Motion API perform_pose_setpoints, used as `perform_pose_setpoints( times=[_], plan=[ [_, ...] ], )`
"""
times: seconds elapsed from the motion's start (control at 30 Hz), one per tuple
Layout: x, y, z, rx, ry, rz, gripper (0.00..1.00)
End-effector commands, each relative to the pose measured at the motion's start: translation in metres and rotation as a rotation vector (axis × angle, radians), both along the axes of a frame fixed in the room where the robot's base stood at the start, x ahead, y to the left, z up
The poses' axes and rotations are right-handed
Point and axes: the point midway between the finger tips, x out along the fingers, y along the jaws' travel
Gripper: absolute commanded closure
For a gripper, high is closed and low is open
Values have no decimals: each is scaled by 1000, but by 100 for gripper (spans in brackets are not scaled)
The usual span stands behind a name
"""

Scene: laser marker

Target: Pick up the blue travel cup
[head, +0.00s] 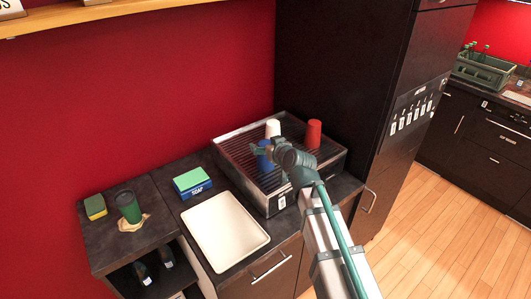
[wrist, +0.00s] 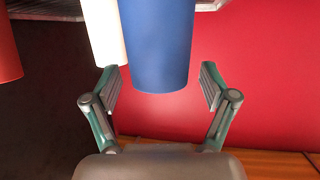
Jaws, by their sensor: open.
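The blue travel cup (head: 264,157) stands on the slatted rack of a metal tray, partly hidden behind my gripper (head: 270,149) in the head view. In the wrist view the blue cup (wrist: 160,45) fills the top middle, appearing between the two fingertips of my gripper (wrist: 158,75). The fingers are spread wide, with a visible gap between the cup and the right finger. How deep the cup sits between the fingers I cannot tell.
A white cup (head: 272,128) stands close beside the blue one; its edge is near the left finger in the wrist view (wrist: 105,32). A red cup (head: 313,134) stands to the right. The metal tray (head: 234,176) adjoins a tall dark cabinet (head: 345,80). An empty white tray (head: 225,232) lies left.

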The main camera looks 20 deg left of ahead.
Motion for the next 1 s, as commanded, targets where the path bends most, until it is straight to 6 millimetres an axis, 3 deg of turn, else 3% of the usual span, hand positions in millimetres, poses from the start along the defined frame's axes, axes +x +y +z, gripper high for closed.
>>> perform_pose_setpoints(
  times=[0.3, 0.8, 1.0],
  plan=[
    [2, 2, -2, 0, 0, 0, 18],
    [2, 2, -2, 0, 0, 0, 100],
    [2, 2, -2, 0, 0, -1, 100]
  ],
)
